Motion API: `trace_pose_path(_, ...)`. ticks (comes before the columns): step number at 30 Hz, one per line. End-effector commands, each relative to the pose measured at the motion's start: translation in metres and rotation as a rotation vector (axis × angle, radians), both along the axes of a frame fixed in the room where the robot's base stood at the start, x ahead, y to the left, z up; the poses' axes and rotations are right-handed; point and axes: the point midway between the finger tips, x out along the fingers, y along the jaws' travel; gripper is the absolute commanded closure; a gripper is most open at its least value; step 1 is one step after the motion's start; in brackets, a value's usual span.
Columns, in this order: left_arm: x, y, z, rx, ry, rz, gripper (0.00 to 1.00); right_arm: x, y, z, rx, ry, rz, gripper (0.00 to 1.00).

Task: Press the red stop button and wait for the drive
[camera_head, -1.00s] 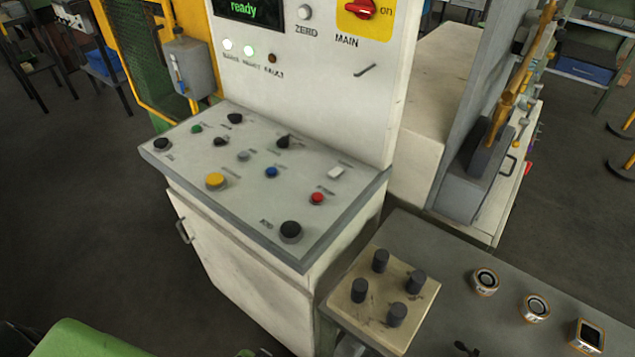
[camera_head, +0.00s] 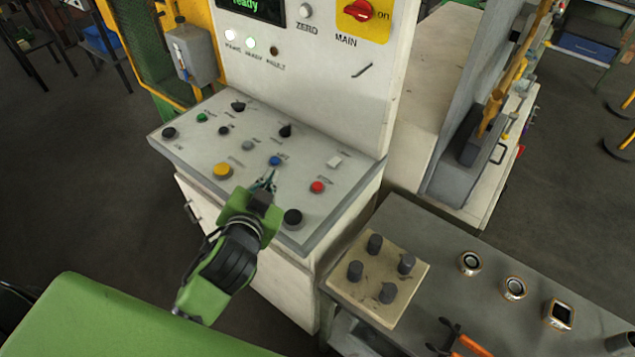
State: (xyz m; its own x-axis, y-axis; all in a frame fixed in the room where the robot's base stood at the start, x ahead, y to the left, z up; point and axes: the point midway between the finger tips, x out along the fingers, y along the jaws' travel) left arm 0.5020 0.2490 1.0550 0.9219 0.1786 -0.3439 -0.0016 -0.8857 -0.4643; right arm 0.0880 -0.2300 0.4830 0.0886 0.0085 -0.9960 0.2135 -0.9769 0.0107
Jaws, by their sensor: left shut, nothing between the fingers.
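The red stop button (camera_head: 317,187) sits on the right part of the sloped control panel (camera_head: 190,153). My left gripper (camera_head: 268,182) is over the panel, shut and empty. Its tips are left of the red button and just below the blue button (camera_head: 274,160), apart from the red one in the picture. I cannot tell whether the tips touch the panel. The display (camera_head: 262,8) above reads "ready". My right gripper is not in view.
A yellow button (camera_head: 222,171) and a large black knob (camera_head: 292,217) lie close to my left gripper. The red main switch (camera_head: 358,10) points to on. A grey table (camera_head: 450,262) at right bears a block with pegs (camera_head: 358,304) and several ring-like parts.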

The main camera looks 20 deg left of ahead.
Motion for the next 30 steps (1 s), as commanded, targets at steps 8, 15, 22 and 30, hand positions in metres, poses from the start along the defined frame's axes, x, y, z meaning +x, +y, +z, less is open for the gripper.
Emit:
trace_pose_path(8, 0.061, -0.074, 0.167, 0.35, -0.602, -0.337, 1.0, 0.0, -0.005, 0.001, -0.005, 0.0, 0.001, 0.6)
trace_pose_path(15, 0.042, -0.191, 0.206, 0.817, -0.913, -0.872, 1.0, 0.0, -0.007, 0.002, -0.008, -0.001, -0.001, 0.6)
trace_pose_path(22, 0.047, -0.203, 0.11, 1.345, -0.726, -1.383, 1.0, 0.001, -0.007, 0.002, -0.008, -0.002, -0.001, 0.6)
trace_pose_path(30, 0.082, -0.102, 0.037, 1.705, -0.227, -1.608, 1.0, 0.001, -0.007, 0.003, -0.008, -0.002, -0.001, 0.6)
